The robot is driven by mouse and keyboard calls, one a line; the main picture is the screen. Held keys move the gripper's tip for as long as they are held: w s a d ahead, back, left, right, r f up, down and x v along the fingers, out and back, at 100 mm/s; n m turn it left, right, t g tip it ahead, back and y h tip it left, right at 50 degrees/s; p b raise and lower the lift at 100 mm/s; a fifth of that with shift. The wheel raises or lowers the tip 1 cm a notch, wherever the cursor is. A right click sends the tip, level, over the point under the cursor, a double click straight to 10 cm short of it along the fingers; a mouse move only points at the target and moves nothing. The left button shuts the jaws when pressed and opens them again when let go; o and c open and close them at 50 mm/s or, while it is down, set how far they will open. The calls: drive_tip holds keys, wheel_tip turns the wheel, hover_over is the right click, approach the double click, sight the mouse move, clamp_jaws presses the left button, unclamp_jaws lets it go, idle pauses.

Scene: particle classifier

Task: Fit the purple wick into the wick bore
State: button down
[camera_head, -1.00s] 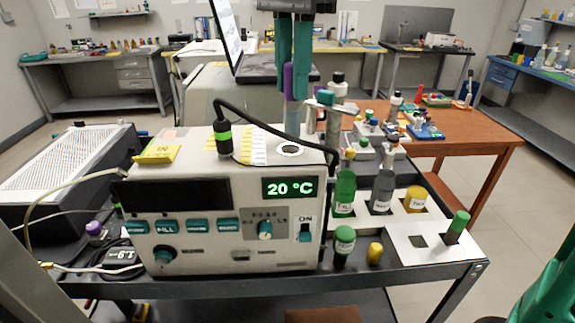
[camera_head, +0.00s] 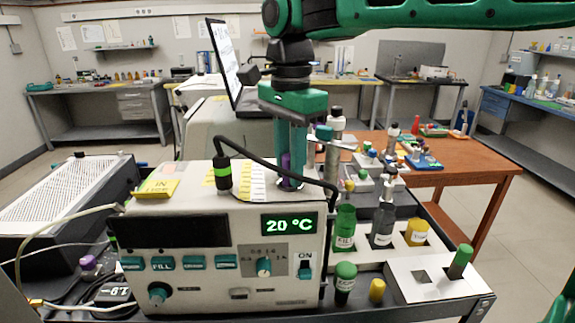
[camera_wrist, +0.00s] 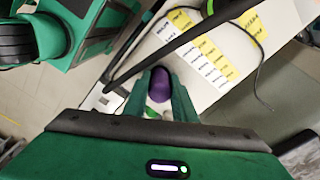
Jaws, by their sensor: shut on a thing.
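My gripper (camera_head: 290,178) is shut on the purple wick (camera_head: 286,164) above the white classifier box (camera_head: 225,278). The wick is upright, its purple top between the fingers. The fingertips are low over the wick bore (camera_head: 290,186), whose rim shows only partly around them. The wick's paler lower part no longer shows below the fingers; how far it is inside the bore I cannot tell. In the wrist view the purple wick top (camera_wrist: 161,84) shows between the two green fingers.
A metal post with a teal-capped arm (camera_head: 323,133) stands just right. Bottles (camera_head: 345,228) and a white rack (camera_head: 438,280) are further right.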

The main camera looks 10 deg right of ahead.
drive_tip(key=c, duration=1.5)
unclamp_jaws()
drive_tip(key=shift+f, duration=0.1)
drive_tip(key=shift+o, duration=0.2)
wheel_tip(320, 180, up, 12)
